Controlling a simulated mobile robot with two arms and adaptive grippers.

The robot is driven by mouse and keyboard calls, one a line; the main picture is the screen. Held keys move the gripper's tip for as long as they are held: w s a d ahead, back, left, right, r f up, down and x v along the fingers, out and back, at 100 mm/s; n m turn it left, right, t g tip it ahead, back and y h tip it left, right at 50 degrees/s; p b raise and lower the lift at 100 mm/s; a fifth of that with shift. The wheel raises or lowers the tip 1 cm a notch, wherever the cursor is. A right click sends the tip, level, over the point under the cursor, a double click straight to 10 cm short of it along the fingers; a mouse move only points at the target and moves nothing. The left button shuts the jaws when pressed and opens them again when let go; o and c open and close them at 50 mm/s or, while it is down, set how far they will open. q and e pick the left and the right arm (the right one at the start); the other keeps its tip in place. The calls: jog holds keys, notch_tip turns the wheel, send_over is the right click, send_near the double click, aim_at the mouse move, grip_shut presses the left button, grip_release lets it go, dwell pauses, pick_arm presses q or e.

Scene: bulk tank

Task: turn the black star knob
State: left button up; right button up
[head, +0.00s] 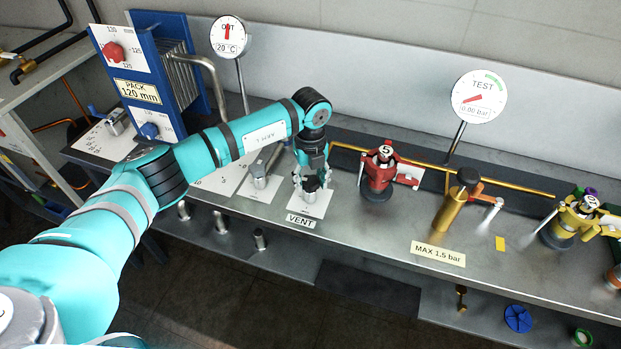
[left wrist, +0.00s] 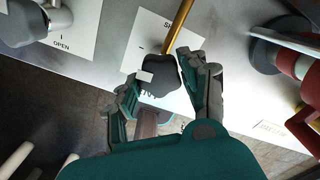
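The black star knob (head: 311,184) stands on a white plate (head: 305,204) above the VENT label on the steel bench. It also shows in the left wrist view (left wrist: 160,84), dark and lobed with a small white mark. My left gripper (head: 312,180) is over the knob, pointing down. In the left wrist view its fingers (left wrist: 165,88) are apart, one on each side of the knob. A gap shows between the knob and the right-hand finger; I cannot tell whether the other finger touches. My right gripper is not in view.
A red valve (head: 379,174) stands just right of the knob. A lever on a white plate (head: 259,182) is just left. A brass pipe (left wrist: 179,24) runs up to the knob. The TEST gauge (head: 479,97) and yellow cylinder (head: 454,208) are farther right.

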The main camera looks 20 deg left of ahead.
pick_arm(q)
jog(key=c, duration=0.6)
jog(key=shift+c, duration=0.2)
